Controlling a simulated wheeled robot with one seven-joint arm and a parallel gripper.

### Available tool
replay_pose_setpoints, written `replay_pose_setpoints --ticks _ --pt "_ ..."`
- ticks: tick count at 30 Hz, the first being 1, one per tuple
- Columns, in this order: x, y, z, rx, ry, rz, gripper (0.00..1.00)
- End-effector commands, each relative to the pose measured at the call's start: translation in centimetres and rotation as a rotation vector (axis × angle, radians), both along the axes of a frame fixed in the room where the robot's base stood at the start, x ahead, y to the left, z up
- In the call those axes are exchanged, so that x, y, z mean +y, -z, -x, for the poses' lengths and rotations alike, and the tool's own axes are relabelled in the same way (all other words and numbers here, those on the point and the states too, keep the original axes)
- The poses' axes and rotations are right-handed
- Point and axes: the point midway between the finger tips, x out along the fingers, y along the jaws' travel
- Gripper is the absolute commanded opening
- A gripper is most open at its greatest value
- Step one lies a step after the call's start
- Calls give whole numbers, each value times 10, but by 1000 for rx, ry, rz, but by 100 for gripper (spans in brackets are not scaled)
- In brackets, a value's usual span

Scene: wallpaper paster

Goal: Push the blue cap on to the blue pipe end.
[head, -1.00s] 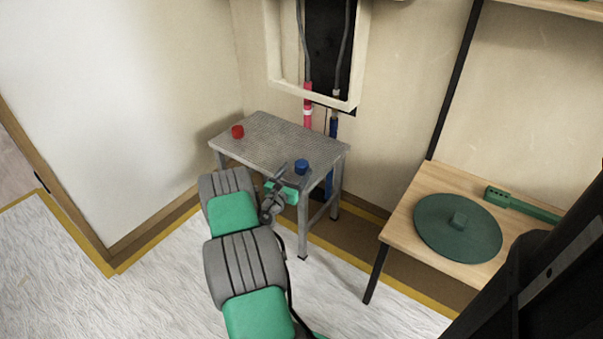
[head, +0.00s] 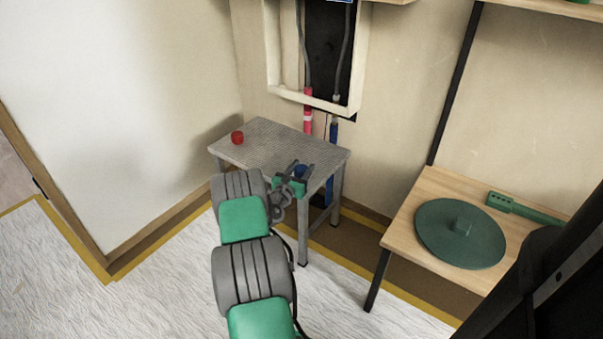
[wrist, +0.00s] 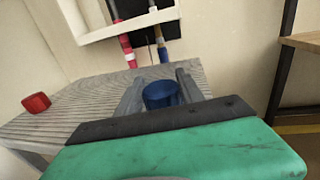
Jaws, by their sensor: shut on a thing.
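The blue cap (head: 300,170) is near the front right corner of the small grey table (head: 262,140). My gripper (head: 302,167) is shut on it, with one finger on each side. The wrist view also shows the blue cap (wrist: 160,95) between the fingers; its lower part is hidden by my gripper's body. I cannot tell whether the cap still touches the tabletop. The blue pipe (head: 334,131) stands against the wall behind the table, below the wall box, and shows beyond the cap in the wrist view (wrist: 163,54).
A red cap (head: 237,138) sits at the table's left end. A red pipe (head: 308,120) runs beside the blue one. The wall box (head: 312,97) has a protruding frame above the table. A wooden table (head: 415,205) with a green disc (head: 460,238) stands to the right.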

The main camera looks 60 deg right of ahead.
Motion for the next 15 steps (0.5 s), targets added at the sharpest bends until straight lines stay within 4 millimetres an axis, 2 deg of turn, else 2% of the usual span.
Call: replay_pose_setpoints --ticks 1,9,15 --pt "0 0 0 0 0 0 27" --pt "0 0 0 0 0 0 5" --pt "0 0 0 0 0 0 5"
